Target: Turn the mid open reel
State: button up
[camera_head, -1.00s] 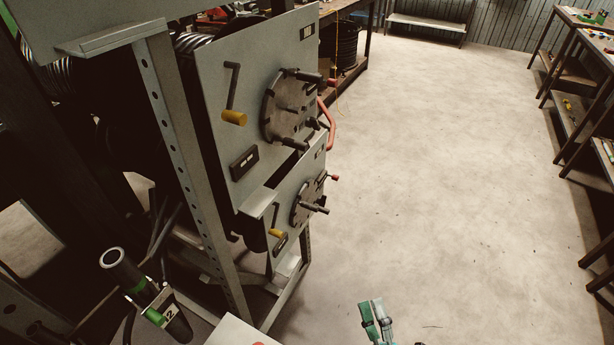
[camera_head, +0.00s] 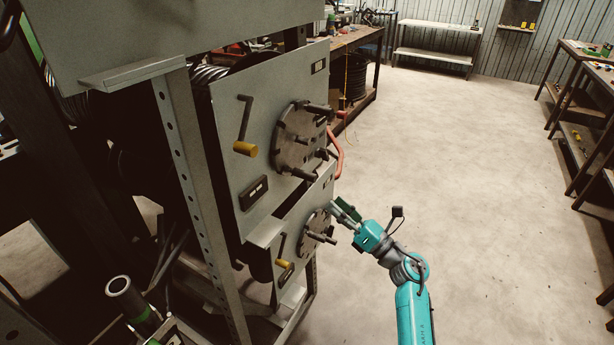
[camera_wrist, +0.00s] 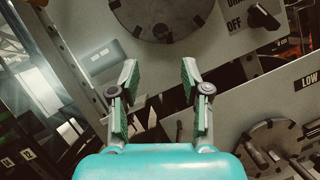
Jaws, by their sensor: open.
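Two reel panels are stacked on the metal frame. The upper visible panel (camera_head: 275,85) carries a round grey reel plate (camera_head: 292,136) with several dark handles around its rim. The plate's lower part also shows at the top of the wrist view (camera_wrist: 163,14). A yellow-knobbed crank (camera_head: 245,148) is on the same panel. The lower panel, marked LOW in the wrist view (camera_wrist: 308,82), has a smaller-looking plate (camera_head: 318,226). My gripper (camera_head: 346,209) is open and empty, in front of the panels, below the upper plate. Its two green-padded fingers point at the panel in the wrist view (camera_wrist: 160,72).
A red curved hose or handle (camera_head: 337,157) is at the panel's right edge. A workbench (camera_head: 352,40) stands behind. The floor to the right (camera_head: 460,170) is clear.

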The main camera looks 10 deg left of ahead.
aim_at(307, 176)
jog(key=shift+n, duration=0.4)
jog(key=x, duration=1.1)
jog(key=shift+w+a+r, duration=0.2)
jog(key=shift+w+r, duration=0.05)
jog(key=shift+r, duration=0.05)
grip_shut()
